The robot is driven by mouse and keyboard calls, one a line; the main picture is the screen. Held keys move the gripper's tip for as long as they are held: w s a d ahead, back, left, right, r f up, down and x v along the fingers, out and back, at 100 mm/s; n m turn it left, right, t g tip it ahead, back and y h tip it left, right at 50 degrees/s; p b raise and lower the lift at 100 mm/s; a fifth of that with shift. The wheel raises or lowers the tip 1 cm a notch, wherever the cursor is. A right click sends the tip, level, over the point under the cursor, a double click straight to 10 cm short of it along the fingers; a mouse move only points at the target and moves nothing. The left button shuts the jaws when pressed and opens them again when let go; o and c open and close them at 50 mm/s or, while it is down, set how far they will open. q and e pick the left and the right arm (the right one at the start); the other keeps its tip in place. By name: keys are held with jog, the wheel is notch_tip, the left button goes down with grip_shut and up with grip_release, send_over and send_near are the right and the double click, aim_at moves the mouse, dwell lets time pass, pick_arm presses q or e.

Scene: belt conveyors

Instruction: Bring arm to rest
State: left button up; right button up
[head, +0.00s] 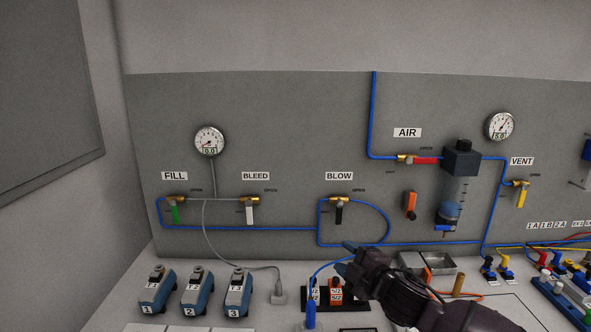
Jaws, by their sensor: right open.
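My right arm comes in from the lower right of the head view, and its dark gripper (346,259) points left. The gripper is open, with nothing seen between its fingers. It is over the bench, in front of the lower panel and below the BLOW valve (339,206). It partly hides the small black and orange SI2 blocks (335,291) and the blue hose near them. My left gripper is not in view.
A grey panel carries blue hoses, labelled valves, a left gauge (209,141), a right gauge (499,126) and a filter unit (456,190). Several numbered blue devices (197,292) stand at lower left. A metal tray (441,264) and coloured connectors (555,270) lie right of the gripper.

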jog(key=s+d+f+m+g+h, duration=0.1)
jog(key=s+d+f+m+h, duration=0.2)
jog(key=s+f, duration=0.6)
jog(key=s+d+f+m+g+h+b, duration=0.1)
jog(key=s+d+f+m+h, duration=0.1)
jog(key=s+d+f+m, duration=0.5)
jog(key=s+d+f+m+g+h, duration=0.1)
jog(key=s+d+f+m+h, duration=0.2)
jog(key=s+f, duration=0.9)
jog(key=s+d+m, duration=0.3)
jog(key=s+m, duration=0.2)
jog(key=shift+s+f+h, duration=0.15)
jog(key=shift+f+h, duration=0.05)
jog(key=shift+h, duration=0.1)
